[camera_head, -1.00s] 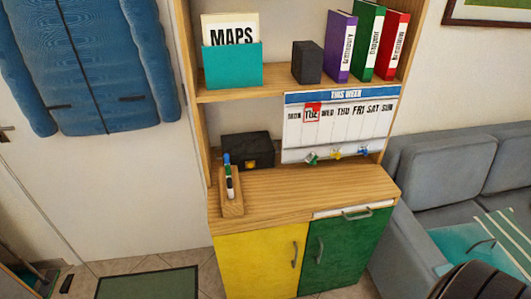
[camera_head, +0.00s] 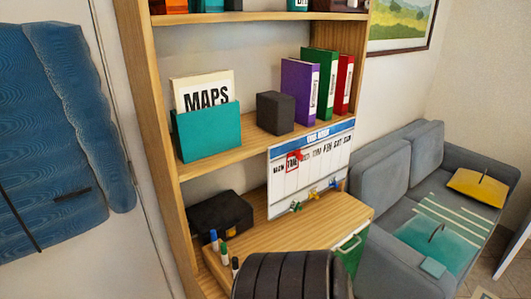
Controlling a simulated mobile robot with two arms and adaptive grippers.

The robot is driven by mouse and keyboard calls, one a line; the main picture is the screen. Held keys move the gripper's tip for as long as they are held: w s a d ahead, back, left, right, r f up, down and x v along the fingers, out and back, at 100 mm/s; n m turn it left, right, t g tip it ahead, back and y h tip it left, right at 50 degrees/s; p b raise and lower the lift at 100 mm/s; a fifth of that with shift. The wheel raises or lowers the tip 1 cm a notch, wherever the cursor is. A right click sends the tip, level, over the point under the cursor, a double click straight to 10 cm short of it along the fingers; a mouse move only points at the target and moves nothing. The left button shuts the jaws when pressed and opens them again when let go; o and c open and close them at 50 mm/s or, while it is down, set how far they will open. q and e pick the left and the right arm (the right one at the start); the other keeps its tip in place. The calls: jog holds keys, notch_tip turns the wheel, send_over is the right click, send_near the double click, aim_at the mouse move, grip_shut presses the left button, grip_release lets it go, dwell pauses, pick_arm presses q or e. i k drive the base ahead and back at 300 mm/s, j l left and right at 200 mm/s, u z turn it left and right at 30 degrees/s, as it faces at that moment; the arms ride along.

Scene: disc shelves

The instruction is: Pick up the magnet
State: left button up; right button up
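The weekly whiteboard calendar (camera_head: 318,167) leans at the right side of the wooden shelf unit. A small red square marker (camera_head: 293,161) sits on it around TUE; whether it is a magnet I cannot tell. Along the board's lower edge are three small coloured pieces that look like magnets or clips: a green one (camera_head: 295,206), a yellow one (camera_head: 313,193) and a blue one (camera_head: 332,183). Neither gripper shows.
A black box (camera_head: 219,219) and several markers (camera_head: 224,249) stand on the counter (camera_head: 323,217). Above are a teal MAPS holder (camera_head: 208,133), a dark block (camera_head: 275,112) and binders (camera_head: 299,92). A grey sofa (camera_head: 378,170) stands at the right. A blue jacket (camera_head: 60,140) hangs left.

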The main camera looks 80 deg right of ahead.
aim_at(294, 206)
jog(key=i+z, duration=0.2)
jog(key=z, duration=0.15)
jog(key=i+j+z, duration=0.1)
jog(key=i+z, duration=0.2)
jog(key=i+j+z, duration=0.1)
jog(key=z, duration=0.25)
